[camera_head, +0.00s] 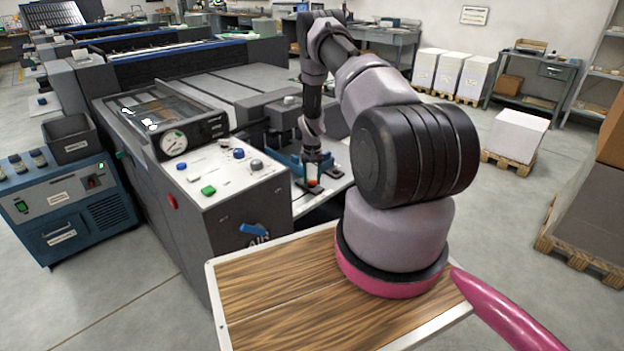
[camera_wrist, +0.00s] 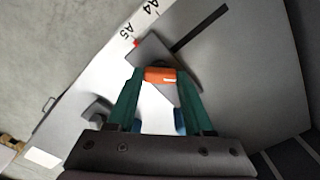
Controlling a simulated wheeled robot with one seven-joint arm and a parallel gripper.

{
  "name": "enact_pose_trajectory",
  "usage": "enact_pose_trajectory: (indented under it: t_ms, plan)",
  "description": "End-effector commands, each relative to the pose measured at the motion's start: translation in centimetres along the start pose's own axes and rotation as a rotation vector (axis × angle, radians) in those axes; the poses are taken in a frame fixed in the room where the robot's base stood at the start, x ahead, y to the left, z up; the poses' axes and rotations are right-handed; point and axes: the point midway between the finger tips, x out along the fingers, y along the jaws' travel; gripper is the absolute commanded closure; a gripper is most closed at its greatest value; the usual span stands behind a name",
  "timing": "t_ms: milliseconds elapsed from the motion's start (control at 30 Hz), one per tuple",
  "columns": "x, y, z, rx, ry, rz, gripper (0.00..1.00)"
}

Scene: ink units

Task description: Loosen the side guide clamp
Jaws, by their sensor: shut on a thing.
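The side guide clamp has an orange knob (camera_wrist: 161,75) on a grey guide block (camera_wrist: 150,52). In the wrist view it sits between the tips of the two green fingers of my gripper (camera_wrist: 160,84), which are shut on it. In the head view my gripper (camera_head: 312,172) points down over the feed board of the press, and the orange knob (camera_head: 313,183) shows small under it. The guide block lies beside a white size scale (camera_wrist: 128,36) marked A4 and A5, with a small red pointer near A5. Whether the clamp is tight or loose cannot be seen.
The press's control panel (camera_head: 213,172) with coloured buttons, a gauge and a blue lever stands left of my arm. A grey box (camera_head: 68,138) stands on a blue cabinet (camera_head: 62,215) at the left. Pallets with white stacks (camera_head: 462,72) stand at the back right.

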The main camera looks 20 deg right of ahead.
Motion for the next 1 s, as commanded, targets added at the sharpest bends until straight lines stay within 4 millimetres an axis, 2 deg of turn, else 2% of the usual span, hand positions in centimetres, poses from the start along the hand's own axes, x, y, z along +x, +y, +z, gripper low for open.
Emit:
enact_pose_trajectory:
  t_ms: [600,633,700,1000]
  plan:
    - [-0.09,-0.01,-0.13,-0.046,0.003,0.000,1.00]
    - [-0.09,-0.01,-0.13,-0.046,0.003,0.000,0.45]
    - [-0.08,-0.01,-0.11,-0.046,0.003,0.000,0.18]
    - [-0.07,-0.01,-0.05,-0.044,0.001,0.000,0.18]
